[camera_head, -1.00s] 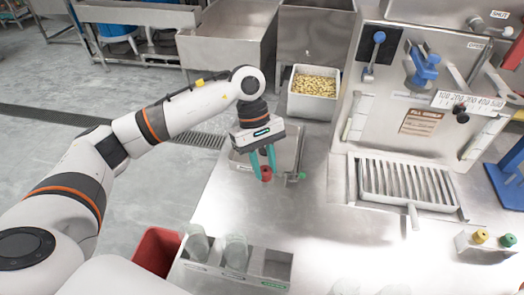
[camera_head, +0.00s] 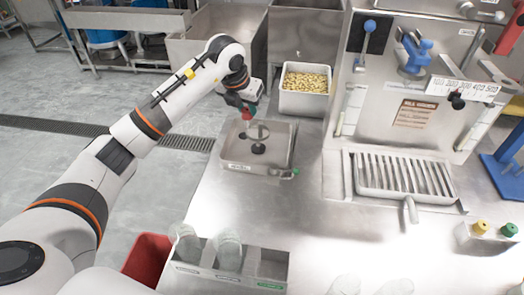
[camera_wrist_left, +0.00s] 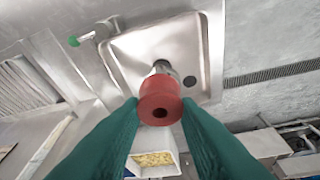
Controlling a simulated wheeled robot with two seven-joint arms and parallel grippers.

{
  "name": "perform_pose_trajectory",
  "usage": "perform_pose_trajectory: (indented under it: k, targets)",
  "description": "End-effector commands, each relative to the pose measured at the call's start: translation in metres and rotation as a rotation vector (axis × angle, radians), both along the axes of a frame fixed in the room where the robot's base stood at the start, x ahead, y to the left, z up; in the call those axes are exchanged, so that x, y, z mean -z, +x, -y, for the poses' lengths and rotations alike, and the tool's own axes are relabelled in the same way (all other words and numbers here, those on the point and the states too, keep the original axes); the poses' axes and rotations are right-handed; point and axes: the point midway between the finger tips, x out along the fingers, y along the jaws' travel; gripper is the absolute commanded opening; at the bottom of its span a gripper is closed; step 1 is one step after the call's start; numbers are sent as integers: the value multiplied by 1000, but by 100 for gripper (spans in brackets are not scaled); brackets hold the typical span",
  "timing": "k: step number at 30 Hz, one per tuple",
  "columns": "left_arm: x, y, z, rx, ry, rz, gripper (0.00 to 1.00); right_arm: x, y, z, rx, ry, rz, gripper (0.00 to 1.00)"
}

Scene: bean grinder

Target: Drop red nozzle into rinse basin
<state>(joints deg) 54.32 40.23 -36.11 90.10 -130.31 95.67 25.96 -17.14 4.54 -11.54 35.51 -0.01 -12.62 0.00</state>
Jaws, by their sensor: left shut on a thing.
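The red nozzle (camera_wrist_left: 160,100) is between the two green fingers of my left gripper (camera_wrist_left: 160,115), which is shut on it. In the head view the left gripper (camera_head: 247,112) holds the red nozzle (camera_head: 248,115) above the far side of the rinse basin (camera_head: 228,172). The basin is a shallow steel tray with a dark drain, and its floor also shows behind the nozzle in the left wrist view (camera_wrist_left: 120,55). The nozzle is apart from the basin floor. My right gripper is not in view.
A bin of yellowish beans (camera_head: 305,104) stands just beyond the basin. A green-tipped tap (camera_head: 285,173) is at the basin's right edge. A rack with clear cups (camera_head: 265,272) is at the front. A grated tray (camera_head: 405,180) and the grinder panel (camera_head: 412,115) are to the right.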

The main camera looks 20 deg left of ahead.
Motion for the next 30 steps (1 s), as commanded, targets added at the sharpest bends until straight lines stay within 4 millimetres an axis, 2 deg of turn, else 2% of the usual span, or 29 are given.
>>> perform_pose_trajectory:
  k: [13,24,25,29,30]
  targets:
    - [51,-1,1,6,-1,-2,6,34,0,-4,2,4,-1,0]
    - [57,-1,0,5,0,-1,6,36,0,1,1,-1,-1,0]
    - [57,-1,0,5,0,-1,30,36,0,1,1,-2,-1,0]
    - [57,-1,0,5,0,-1,51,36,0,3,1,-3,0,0]
    - [57,-1,0,5,0,-1,54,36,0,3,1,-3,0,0]
